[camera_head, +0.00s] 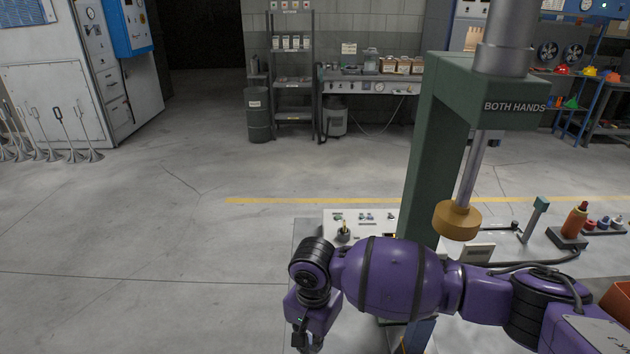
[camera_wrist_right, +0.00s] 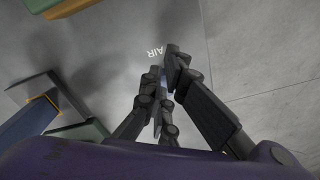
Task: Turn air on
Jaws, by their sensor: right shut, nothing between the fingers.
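White lettering "AIR" (camera_wrist_right: 153,52) shows upside down in the right wrist view, right beside my fingertips. The air control itself is not clearly visible; my fingers cover the spot next to the lettering, where a small pale-blue patch shows between them. My right gripper (camera_wrist_right: 166,62) is shut with nothing held, its fingers pointing toward the lettering. I cannot tell whether they touch anything. In the head view my purple right arm reaches across from the right, and its gripper (camera_head: 305,342) hangs down at the bottom edge, partly cut off. My left gripper is not in view.
A green press frame (camera_head: 435,150) marked "BOTH HANDS" with a yellow-tipped ram (camera_head: 458,218) stands just behind my arm. Open floor lies to the left.

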